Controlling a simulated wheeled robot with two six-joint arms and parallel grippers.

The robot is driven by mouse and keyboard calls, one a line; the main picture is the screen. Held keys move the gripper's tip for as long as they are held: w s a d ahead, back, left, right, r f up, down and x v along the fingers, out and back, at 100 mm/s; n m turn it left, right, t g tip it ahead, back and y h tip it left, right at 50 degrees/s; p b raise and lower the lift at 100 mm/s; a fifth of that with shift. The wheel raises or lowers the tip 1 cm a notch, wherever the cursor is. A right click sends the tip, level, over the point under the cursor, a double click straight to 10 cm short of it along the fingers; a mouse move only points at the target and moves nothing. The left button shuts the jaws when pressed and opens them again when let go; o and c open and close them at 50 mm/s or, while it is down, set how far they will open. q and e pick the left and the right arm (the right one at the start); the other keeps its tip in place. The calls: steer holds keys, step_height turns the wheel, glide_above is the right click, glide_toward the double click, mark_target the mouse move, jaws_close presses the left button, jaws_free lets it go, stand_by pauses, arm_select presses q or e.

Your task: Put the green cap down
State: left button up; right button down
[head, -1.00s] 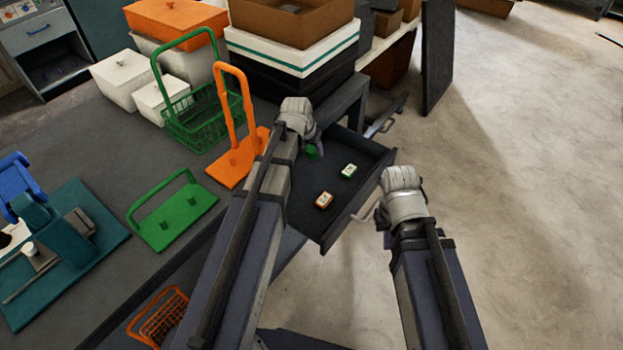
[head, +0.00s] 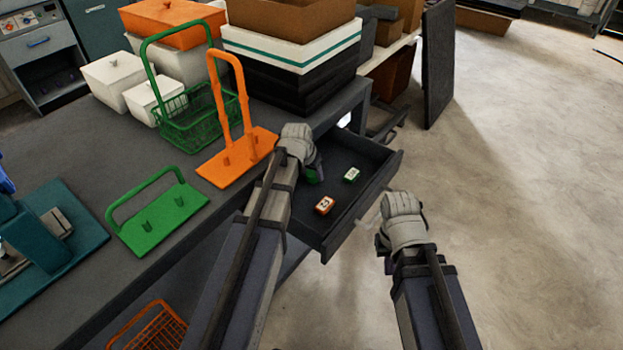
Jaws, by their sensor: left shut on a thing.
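The green cap (head: 315,175) shows as a small green piece at the fingers of my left gripper (head: 311,170). My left gripper is shut on it, over the left part of the open dark drawer (head: 340,236). The hand hides most of the cap, and I cannot tell whether it touches the drawer floor. My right gripper (head: 388,243) is out over the floor, right of the drawer; its fingers are mostly hidden behind the wrist.
In the drawer lie an orange-edged tag (head: 324,205) and a green-edged tag (head: 351,175). On the bench stand a green rack (head: 160,222), an orange rack (head: 236,160) and a green basket (head: 190,122). An orange basket (head: 152,330) is below. Floor at right is clear.

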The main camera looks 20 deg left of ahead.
arm_select(q)
steer(key=shift+f, duration=0.15)
steer(key=o, duration=1)
steer(key=shift+o, duration=0.2)
steer(key=shift+r, duration=0.2)
steer(key=d+p+v, duration=0.1)
steer(key=p+v, duration=1.1)
steer(key=s+d+m+g+y, duration=0.1)
steer(key=s+d+g, duration=0.1)
steer(key=s+d, duration=0.5)
steer(key=s+d+f+m+g+y, duration=0.1)
steer(key=s+d+g, duration=0.1)
steer(key=s+d, duration=0.5)
steer(key=s, duration=0.5)
steer(key=shift+s+d+f+g+b, duration=0.25)
steer(key=shift+s+d+g+b, duration=0.05)
steer(key=shift+d+g+b, duration=0.1)
